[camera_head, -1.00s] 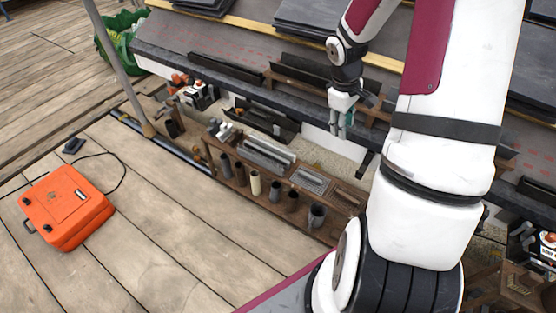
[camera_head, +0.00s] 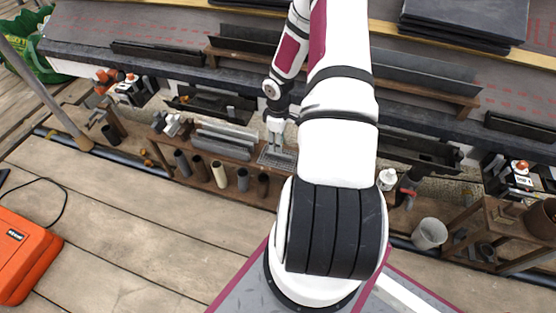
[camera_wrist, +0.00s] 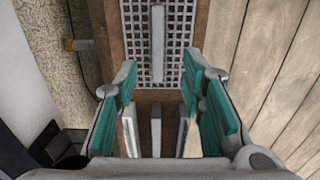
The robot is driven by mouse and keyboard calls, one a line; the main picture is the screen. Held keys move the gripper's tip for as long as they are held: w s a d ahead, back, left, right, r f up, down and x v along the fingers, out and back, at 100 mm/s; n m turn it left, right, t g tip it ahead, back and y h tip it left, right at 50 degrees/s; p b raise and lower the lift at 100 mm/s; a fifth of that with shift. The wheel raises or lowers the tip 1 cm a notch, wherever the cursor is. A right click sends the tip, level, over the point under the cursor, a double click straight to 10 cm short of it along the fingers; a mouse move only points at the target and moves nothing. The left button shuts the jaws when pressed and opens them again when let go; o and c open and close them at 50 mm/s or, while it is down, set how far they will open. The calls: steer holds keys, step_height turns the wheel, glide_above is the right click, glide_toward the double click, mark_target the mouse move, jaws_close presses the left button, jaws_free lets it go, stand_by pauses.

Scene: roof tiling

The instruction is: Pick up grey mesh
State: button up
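The grey mesh (camera_wrist: 178,45) is a flat grid of square holes in a wooden rack, at the top middle of the wrist view. In the head view the mesh (camera_head: 268,158) shows beside my arm, partly covered by it. A narrow grey bar (camera_wrist: 158,45) appears over its middle in the wrist view. My gripper (camera_wrist: 160,80) is open and empty, its teal-padded fingers spread over the rack near the mesh's lower edge. In the head view my gripper (camera_head: 276,132) is just above the mesh; I cannot tell the exact gap.
The wooden rack (camera_head: 150,138) also holds grey slats (camera_head: 225,140) and a row of tubes (camera_head: 219,173). A white bucket (camera_head: 430,233) stands at right and an orange case (camera_head: 22,255) at left. Wooden floor between is mostly clear.

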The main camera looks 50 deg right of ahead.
mark_target(279, 156)
steer(key=shift+s+d+f+b, duration=0.1)
steer(key=shift+f+b, duration=0.75)
steer(key=shift+f, duration=0.85)
steer(key=shift+s+d+f+b, duration=0.1)
steer(key=shift+f+b, duration=0.7)
steer(key=shift+f, duration=0.9)
jaws_close()
